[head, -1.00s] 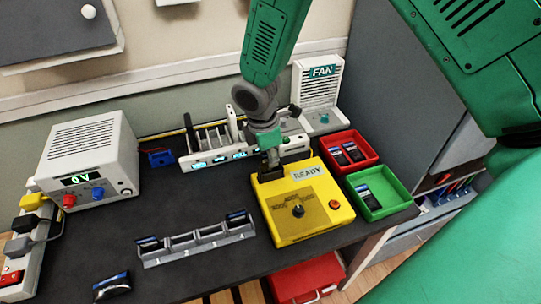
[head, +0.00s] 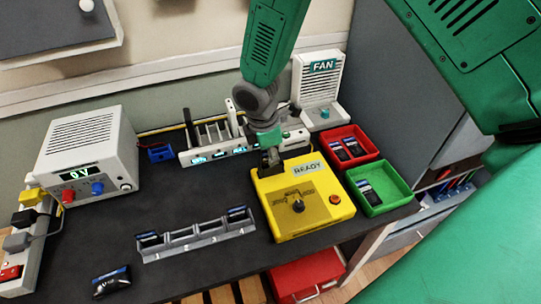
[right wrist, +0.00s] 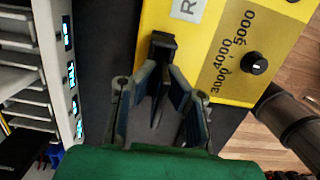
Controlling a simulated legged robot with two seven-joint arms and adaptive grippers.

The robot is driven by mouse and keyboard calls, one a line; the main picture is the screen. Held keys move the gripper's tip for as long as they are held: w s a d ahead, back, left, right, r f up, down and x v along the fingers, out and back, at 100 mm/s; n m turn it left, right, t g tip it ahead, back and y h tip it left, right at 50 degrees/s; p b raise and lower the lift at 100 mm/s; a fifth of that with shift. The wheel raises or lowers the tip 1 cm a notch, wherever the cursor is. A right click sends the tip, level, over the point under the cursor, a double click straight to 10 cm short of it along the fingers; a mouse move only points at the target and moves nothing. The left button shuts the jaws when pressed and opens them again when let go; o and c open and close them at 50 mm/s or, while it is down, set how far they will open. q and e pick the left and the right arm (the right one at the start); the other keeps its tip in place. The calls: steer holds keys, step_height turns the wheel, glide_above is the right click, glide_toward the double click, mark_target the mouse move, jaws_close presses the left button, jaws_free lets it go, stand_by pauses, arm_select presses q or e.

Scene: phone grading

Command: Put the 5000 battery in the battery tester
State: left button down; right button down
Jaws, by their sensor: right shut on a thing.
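The yellow battery tester (head: 285,222) stands at the table's right side, with a READY label, a dark knob and a red button. It also shows in the right wrist view (right wrist: 212,55), with 3000, 4000 and 5000 marks by the knob. My right gripper (head: 270,160) points down at the tester's back left corner. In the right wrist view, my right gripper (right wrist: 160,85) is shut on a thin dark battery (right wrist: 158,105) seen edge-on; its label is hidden. A black upright piece (right wrist: 162,45) is just beyond the fingertips at the tester's edge. My left gripper is not visible.
A grey numbered holder (head: 197,240) carries two batteries; another battery (head: 111,282) lies at front left. A red tray (head: 372,148) and a green tray (head: 400,187) with batteries stand right of the tester. A white rack (head: 190,155) and fan (head: 320,92) stand behind.

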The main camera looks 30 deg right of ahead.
steer(key=shift+d+f, duration=0.15)
steer(key=c, duration=1.6)
jaws_free()
steer(key=shift+r, duration=0.3)
steer(key=r, duration=0.3)
steer(key=a+r, duration=0.1)
steer(key=r, duration=0.7)
steer(key=shift+w+a, duration=0.25)
steer(key=shift+a, duration=0.1)
steer(key=shift+s, duration=0.1)
